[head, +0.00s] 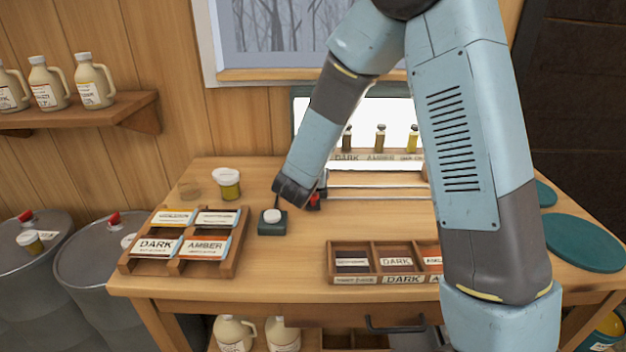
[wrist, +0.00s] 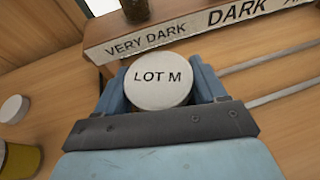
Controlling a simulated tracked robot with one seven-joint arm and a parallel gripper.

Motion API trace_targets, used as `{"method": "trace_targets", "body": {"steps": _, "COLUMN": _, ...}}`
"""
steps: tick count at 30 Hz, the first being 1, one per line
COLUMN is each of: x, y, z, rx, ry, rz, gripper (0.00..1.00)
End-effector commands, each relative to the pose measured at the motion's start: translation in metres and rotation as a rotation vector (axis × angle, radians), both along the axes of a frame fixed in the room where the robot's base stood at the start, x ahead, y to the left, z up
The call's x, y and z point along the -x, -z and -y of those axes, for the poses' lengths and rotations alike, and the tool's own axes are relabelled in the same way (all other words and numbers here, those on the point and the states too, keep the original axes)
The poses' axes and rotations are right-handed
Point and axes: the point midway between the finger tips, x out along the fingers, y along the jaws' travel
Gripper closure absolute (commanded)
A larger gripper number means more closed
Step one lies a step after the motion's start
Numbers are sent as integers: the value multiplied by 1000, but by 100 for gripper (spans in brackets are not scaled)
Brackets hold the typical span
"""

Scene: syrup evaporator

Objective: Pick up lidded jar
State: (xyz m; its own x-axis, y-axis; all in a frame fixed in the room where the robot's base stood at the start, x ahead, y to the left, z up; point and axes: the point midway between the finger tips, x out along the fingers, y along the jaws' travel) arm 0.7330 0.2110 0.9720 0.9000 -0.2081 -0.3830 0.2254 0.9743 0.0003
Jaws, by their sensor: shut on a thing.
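In the wrist view, the lidded jar (wrist: 160,82) shows as a round white lid marked LOT M. It sits between the two blue fingers of my gripper (wrist: 162,92), which is shut on it. The lid hides the jar's body. In the head view, my gripper (head: 298,196) is low over the middle of the table, and I cannot make out the held jar there. Another white-lidded jar with amber contents (head: 229,185) stands to the left of my gripper.
A label tray (head: 232,262) lies at left, a divided wooden box (head: 333,262) at front. A rack with sample bottles (wrist: 105,48) is close behind the lid.

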Motion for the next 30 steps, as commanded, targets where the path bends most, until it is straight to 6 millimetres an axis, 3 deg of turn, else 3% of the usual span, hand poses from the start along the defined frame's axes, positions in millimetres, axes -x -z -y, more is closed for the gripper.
{"method": "trace_targets", "body": {"steps": 11, "x": 0, "y": 0, "z": 0, "rx": 0, "ry": 0, "rz": 0, "gripper": 73}}
{"method": "trace_targets", "body": {"steps": 20, "x": 0, "y": -6, "z": 0, "rx": -1, "ry": 0, "rz": 1, "gripper": 74}}
{"method": "trace_targets", "body": {"steps": 26, "x": 0, "y": -31, "z": 0, "rx": -1, "ry": 0, "rz": 4, "gripper": 74}}
{"method": "trace_targets", "body": {"steps": 30, "x": 15, "y": -51, "z": 3, "rx": 0, "ry": -1, "rz": 4, "gripper": 74}}
